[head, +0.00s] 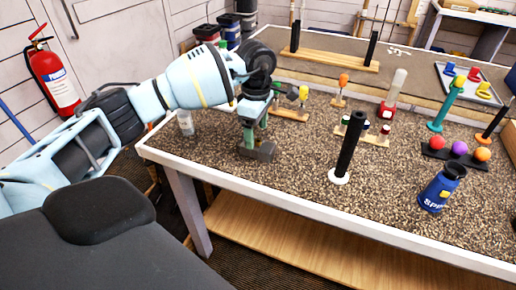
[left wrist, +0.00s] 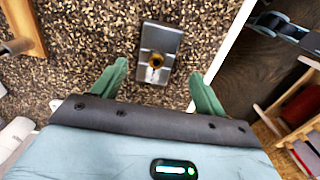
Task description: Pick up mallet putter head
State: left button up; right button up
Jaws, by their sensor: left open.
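The mallet putter head (left wrist: 158,40) is a grey metal block with a yellowish round socket on top. It lies on the speckled tabletop near the table's left end. In the head view the putter head (head: 262,153) shows just below my left gripper (head: 255,130), which partly hides it. In the left wrist view the green fingers of my left gripper (left wrist: 160,85) are spread apart and empty. The putter head lies ahead of the gap between them, with its near end close to the fingertip line. My right gripper is not in view.
A black grip on a white base (head: 340,178) stands to the right, with a blue bottle (head: 440,188) farther right. Small coloured pieces on a wooden strip (head: 290,114) stand behind the gripper. The table's white edge (left wrist: 228,45) runs close beside the putter head.

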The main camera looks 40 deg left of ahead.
aim_at(258, 143)
pick_arm(q)
jog(key=f, duration=0.5)
jog(key=shift+w, duration=0.3)
jog(key=c, duration=1.3)
jog(key=shift+r, duration=0.15)
jog(key=shift+r, duration=0.5)
notch_tip(258, 143, up, 2)
jog(key=shift+r, duration=0.15)
jog(key=s+r, duration=0.1)
jog(key=s, duration=1.5)
jog(key=shift+a+r+b, duration=0.15)
jog(key=shift+r+b, duration=0.1)
jog(key=shift+b, duration=0.15)
